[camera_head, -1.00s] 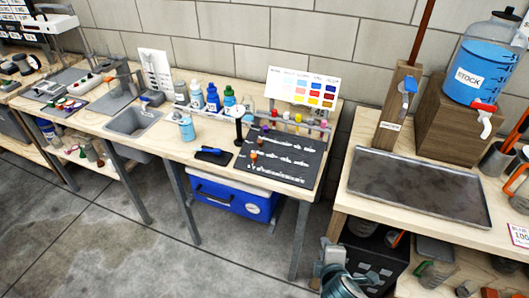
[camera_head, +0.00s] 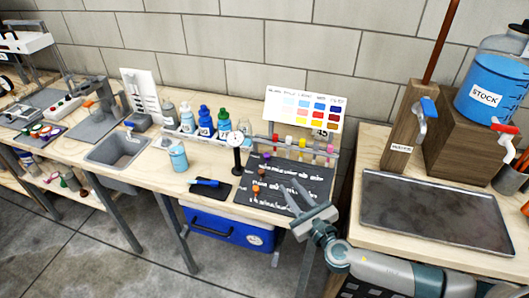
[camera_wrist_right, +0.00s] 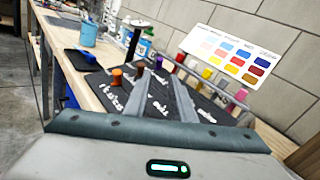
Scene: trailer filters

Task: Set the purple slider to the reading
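The dark slider board (camera_head: 240,202) lies on the bench, with white markings and several slider knobs. The purple slider (camera_head: 267,156) is the farthest knob, near the board's back edge; it also shows in the right wrist view (camera_wrist_right: 158,62). My right gripper (camera_head: 291,187) is open and empty above the board's right side, to the right of the knobs and apart from the purple slider. Its fingers also show in the wrist view (camera_wrist_right: 158,92). My left gripper is not in view.
A metal tray (camera_head: 435,212) lies on the right bench.

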